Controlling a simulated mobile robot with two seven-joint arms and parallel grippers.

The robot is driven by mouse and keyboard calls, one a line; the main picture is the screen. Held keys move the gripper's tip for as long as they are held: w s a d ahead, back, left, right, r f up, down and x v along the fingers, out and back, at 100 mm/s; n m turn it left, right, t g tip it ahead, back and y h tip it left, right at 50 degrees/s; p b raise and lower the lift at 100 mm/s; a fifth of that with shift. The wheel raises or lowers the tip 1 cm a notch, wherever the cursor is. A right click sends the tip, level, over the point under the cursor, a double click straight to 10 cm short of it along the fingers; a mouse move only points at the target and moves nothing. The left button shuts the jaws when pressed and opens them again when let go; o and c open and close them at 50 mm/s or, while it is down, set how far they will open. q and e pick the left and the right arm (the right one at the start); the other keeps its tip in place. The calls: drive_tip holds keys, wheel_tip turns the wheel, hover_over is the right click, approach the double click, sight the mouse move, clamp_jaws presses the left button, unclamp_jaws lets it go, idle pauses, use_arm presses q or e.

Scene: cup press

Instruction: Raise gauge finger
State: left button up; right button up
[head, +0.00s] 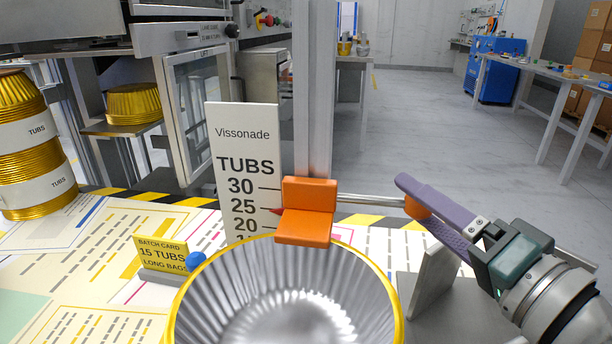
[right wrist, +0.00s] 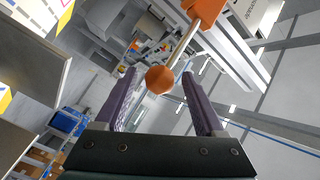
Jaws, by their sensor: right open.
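The orange gauge finger (head: 307,212) sits on a grey upright post, in front of the white tubs scale (head: 243,160). A red pointer (head: 276,211) shows beside the scale, close to the 25 mark. A metal rod (head: 370,200) runs right from the finger to an orange ball (head: 416,208). The ball and rod also show in the right wrist view, with the ball (right wrist: 159,79) between the tips of my purple fingers. My right gripper (head: 420,213) is open, with gaps on both sides of the ball. My left gripper is not in view.
A silver fluted tub with a gold rim (head: 392,290) stands below the finger. A yellow batch card (head: 162,254) reads 15 tubs, long bags, with a blue ball (head: 196,259) beside it. Stacked gold tubs (head: 22,150) stand at the left. A grey plate (head: 432,280) stands below my right gripper.

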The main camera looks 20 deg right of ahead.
drive_tip(key=shift+w+a, duration=0.15)
drive_tip(key=shift+w, duration=2.05)
drive_tip(key=shift+c, duration=0.3)
clamp_jaws()
